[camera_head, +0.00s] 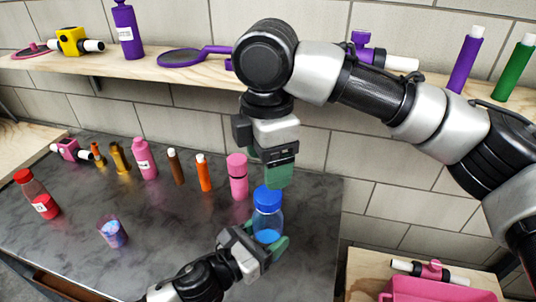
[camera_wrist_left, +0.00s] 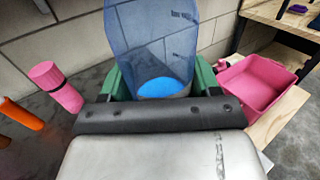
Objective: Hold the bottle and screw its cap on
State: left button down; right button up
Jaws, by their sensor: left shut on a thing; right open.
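The clear blue bottle (camera_head: 267,221) stands upright near the right edge of the dark counter. Its blue cap (camera_head: 267,196) sits on top of the neck; how tightly it is seated cannot be told. My left gripper (camera_head: 260,246) is shut on the lower part of the bottle. In the left wrist view the translucent bottle (camera_wrist_left: 150,40) stands between the green fingers of the left gripper (camera_wrist_left: 157,80), and its cap is out of frame. My right gripper (camera_head: 278,176) is open and points down, just above the cap with nothing held; one fingertip hides the other.
A pink bottle (camera_head: 238,178) stands close to the left of the blue-capped bottle. Several other bottles and tubes line the counter's back, with a red bottle (camera_head: 37,195) and a cup (camera_head: 112,232) farther left. A pink bin (camera_head: 440,290) is at lower right. A wooden shelf (camera_head: 140,66) runs behind.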

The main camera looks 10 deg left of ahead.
jog(key=n, duration=0.6)
jog(key=shift+r, duration=0.2)
send_over(268, 227)
jog(key=w, duration=0.3)
jog(key=shift+s+a+f, duration=0.1)
jog(key=shift+f, duration=1.9)
jog(key=shift+a+f, duration=0.1)
jog(key=shift+f, duration=1.9)
jog(key=shift+c, duration=0.3)
